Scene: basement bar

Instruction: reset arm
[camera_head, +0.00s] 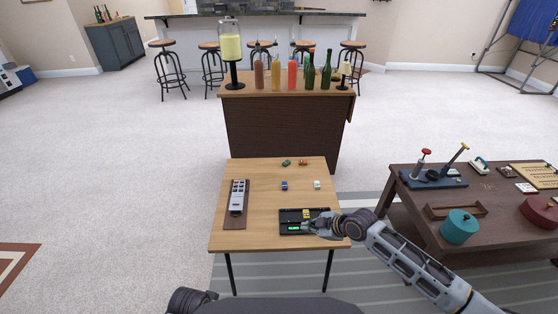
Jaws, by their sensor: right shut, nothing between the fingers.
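My right arm comes in from the right. Its gripper (313,228) is shut and empty, low over the front right of a small wooden table (262,205). It is at the front edge of a black device (289,215) with a lit green display, and covers part of it; I cannot tell whether they touch. A small yellow object (306,214), like a toy car, sits on the device just behind the gripper. My left gripper is not in view.
A grey device on a brown board (237,198) lies at the table's left. Toy cars, one blue (284,185) and one white (317,184), stand farther back. A dark table (410,205) with a teal round container (460,226) is at right. A bottle-topped cabinet (280,125) stands behind.

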